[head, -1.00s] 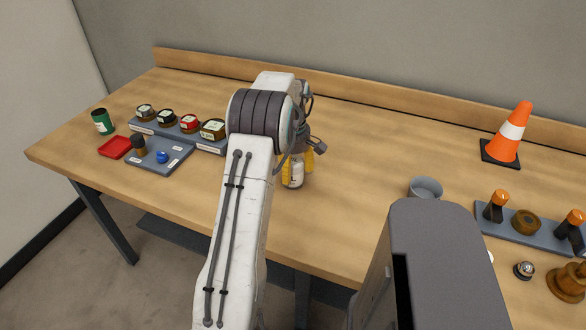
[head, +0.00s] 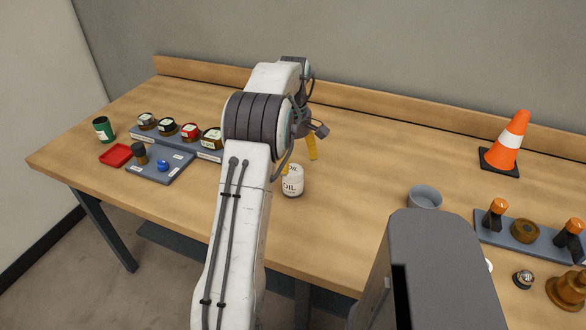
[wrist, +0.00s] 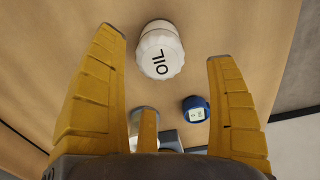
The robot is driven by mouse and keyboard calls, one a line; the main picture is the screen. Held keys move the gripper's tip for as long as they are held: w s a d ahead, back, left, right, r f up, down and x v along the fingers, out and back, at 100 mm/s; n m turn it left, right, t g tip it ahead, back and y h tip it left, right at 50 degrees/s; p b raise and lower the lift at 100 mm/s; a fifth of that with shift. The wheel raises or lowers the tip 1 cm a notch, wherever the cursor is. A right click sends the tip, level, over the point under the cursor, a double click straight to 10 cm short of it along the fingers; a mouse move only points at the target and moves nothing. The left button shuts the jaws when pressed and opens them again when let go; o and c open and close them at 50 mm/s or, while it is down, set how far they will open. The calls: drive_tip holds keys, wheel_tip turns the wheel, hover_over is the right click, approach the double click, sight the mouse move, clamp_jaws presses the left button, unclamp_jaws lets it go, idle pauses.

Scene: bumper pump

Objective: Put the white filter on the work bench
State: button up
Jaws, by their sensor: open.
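The white filter (head: 292,181), marked OIL, stands upright on the work bench (head: 350,230), in front of my arm's end. In the wrist view the white filter (wrist: 160,50) shows beyond and between the fingertips, with clear space to both sides. My gripper (head: 299,165) is open and empty, just above and behind the filter in the head view. Its yellow fingers are partly hidden by my arm. In the wrist view my gripper (wrist: 165,45) has its fingers spread wide, and they appear clear of the filter.
At left are a grey rack with several jars (head: 190,132), a red tray (head: 116,154), a green can (head: 103,129) and a small blue item (head: 162,166). At right are a grey cup (head: 425,196), an orange cone (head: 508,143) and an orange-handled rack (head: 522,242).

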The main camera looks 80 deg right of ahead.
drive_tip(key=shift+r+p, duration=0.35)
drive_tip(key=shift+r, duration=2.05)
drive_tip(key=w+a+r+n+h, duration=0.1)
drive_tip(key=w+a+r, duration=0.2)
drive_tip(key=w+a, duration=0.6)
drive_tip(key=w+a+r, duration=0.3)
drive_tip(key=w+a, duration=0.1)
drive_tip(key=w, duration=0.8)
drive_tip(key=w+a+r+t, duration=0.1)
drive_tip(key=w+a, duration=0.5)
drive_tip(key=a, duration=0.4)
drive_tip(key=a+n+t, duration=0.1)
drive_tip(key=a, duration=1.4)
drive_tip(key=s+a+f, duration=0.2)
drive_tip(key=s+a, duration=0.1)
drive_tip(key=a, duration=0.3)
drive_tip(key=s+a+f+t+y, duration=0.1)
drive_tip(key=s+a+f, duration=0.2)
drive_tip(key=a, duration=0.4)
drive_tip(key=shift+s+n+t, duration=0.3)
drive_tip(key=shift+s+n, duration=0.1)
drive_tip(key=shift+s, duration=0.05)
drive_tip(key=shift+a, duration=0.1)
